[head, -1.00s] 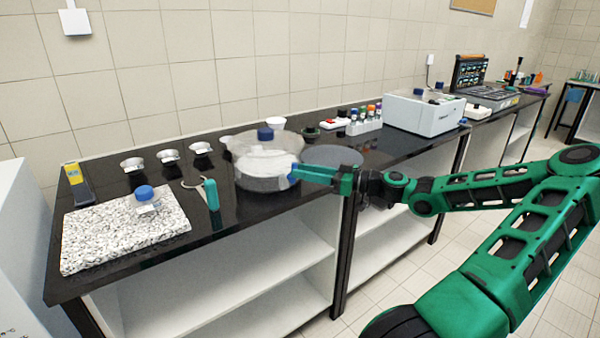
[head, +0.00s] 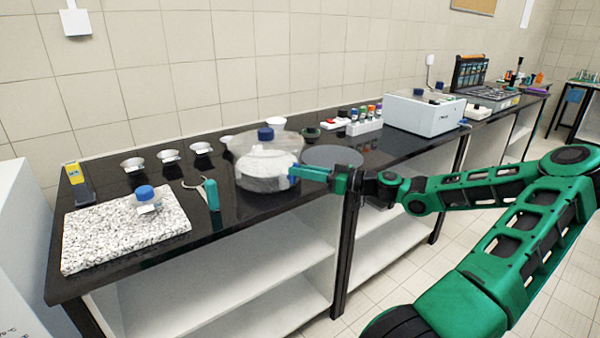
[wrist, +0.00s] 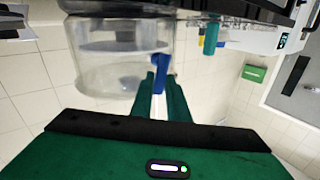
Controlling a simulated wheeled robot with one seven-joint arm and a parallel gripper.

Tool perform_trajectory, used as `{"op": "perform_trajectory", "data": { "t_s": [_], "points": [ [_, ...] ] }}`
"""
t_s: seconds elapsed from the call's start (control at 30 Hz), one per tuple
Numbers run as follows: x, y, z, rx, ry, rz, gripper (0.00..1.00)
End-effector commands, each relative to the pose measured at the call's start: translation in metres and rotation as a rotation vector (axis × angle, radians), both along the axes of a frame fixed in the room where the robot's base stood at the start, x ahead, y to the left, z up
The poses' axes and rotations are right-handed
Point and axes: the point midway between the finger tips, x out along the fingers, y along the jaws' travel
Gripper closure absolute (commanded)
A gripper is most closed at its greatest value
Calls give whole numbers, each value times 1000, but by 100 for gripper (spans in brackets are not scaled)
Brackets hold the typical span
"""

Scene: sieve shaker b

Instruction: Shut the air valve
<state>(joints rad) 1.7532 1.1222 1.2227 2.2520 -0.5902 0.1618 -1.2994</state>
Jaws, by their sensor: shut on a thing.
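The clear round vessel (head: 267,172) with a dark blue lid knob (head: 265,134) stands on the black bench; in the wrist view it appears upside down (wrist: 110,70). The air valve shows as a blue handle (wrist: 161,66) at the vessel's side. My gripper (head: 296,173) reaches in from the right, level with the vessel's front right side. In the wrist view my gripper (wrist: 160,80) has its green fingers shut on the blue handle. The fingers cover part of the handle, and in the head view it is mostly hidden.
A grey round disc (head: 332,157) lies just behind my gripper. A bottle rack (head: 364,125) and white instrument (head: 424,113) stand to the right.

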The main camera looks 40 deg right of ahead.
Motion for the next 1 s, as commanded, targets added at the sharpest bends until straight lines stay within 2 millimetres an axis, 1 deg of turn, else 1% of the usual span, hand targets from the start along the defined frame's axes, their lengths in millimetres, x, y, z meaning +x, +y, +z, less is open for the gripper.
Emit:
{"op": "perform_trajectory", "data": {
  "t_s": [0.17,0.37,1.0],
  "points": [
    [1,-2,-2,73,3,-4,100],
    [2,-5,-6,224,8,-2,100],
    [2,-15,-24,833,31,-3,100]
  ]
}}
